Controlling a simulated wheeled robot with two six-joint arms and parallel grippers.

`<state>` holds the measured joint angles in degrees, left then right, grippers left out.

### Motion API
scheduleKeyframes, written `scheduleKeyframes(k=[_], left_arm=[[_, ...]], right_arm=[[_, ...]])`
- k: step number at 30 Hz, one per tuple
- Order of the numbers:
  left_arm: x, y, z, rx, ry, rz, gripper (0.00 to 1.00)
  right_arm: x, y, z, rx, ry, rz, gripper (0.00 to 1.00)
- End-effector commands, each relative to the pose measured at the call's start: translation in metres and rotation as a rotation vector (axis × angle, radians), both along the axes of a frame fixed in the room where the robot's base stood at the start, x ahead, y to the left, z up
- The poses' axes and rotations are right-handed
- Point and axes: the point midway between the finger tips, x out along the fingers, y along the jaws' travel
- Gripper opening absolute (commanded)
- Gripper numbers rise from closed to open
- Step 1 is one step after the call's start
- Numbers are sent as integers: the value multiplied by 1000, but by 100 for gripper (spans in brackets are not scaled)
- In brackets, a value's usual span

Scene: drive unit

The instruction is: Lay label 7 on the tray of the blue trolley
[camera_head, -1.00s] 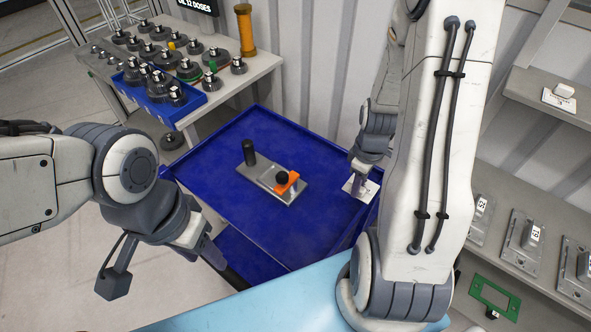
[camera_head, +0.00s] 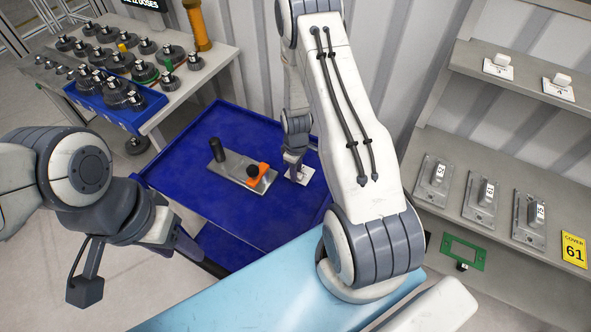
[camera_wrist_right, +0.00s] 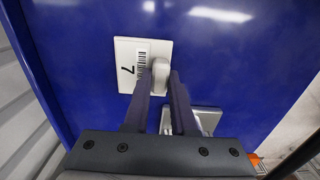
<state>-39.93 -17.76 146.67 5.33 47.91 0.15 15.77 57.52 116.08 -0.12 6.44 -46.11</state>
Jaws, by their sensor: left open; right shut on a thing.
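Label 7 is a white card (camera_wrist_right: 128,52) with a barcode, a black 7 and a raised white knob. My right gripper (camera_wrist_right: 160,84) is shut on its knob in the right wrist view. The card lies flat at or just over the blue trolley's tray (camera_wrist_right: 85,95); I cannot tell whether it touches. In the head view the label (camera_head: 306,176) shows under my right gripper (camera_head: 293,168), near the right side of the tray (camera_head: 225,125). My left gripper (camera_head: 190,245) is open and empty, beside the trolley's near left edge.
A grey metal plate (camera_head: 236,172) with a black post and an orange clamp sits on the tray left of the label. A bench (camera_head: 215,55) with dark parts and a blue bin (camera_head: 90,105) stands back left. Shelves (camera_head: 455,150) with plates and labels stand right.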

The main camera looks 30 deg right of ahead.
Motion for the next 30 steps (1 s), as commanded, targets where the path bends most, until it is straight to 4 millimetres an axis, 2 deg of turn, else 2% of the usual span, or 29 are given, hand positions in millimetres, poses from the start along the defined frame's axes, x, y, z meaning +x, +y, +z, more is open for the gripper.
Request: scheduleKeyframes(k=[10, 11, 12, 13, 23, 25, 30], left_arm=[[0, 0, -4, 0, 0, 0, 50], [0, 0, -4, 0, 0, 0, 50], [0, 0, -3, 0, 0, 0, 50], [0, 0, -3, 0, 0, 0, 50], [0, 0, -2, 0, 0, 0, 50], [0, 0, 2, 0, 0, 0, 50], [0, 0, -8, 0, 0, 0, 50]], right_arm=[[0, 0, -5, 0, -1, 1, 0], [0, 0, -5, 0, -1, 1, 28], [0, 0, -4, 0, -1, 1, 43], [0, 0, -4, 0, -1, 1, 54], [0, 0, -2, 0, -1, 0, 54], [0, 0, 3, 0, -1, 0, 54], [2, -1, 20, -2, -7, 0, 54]])
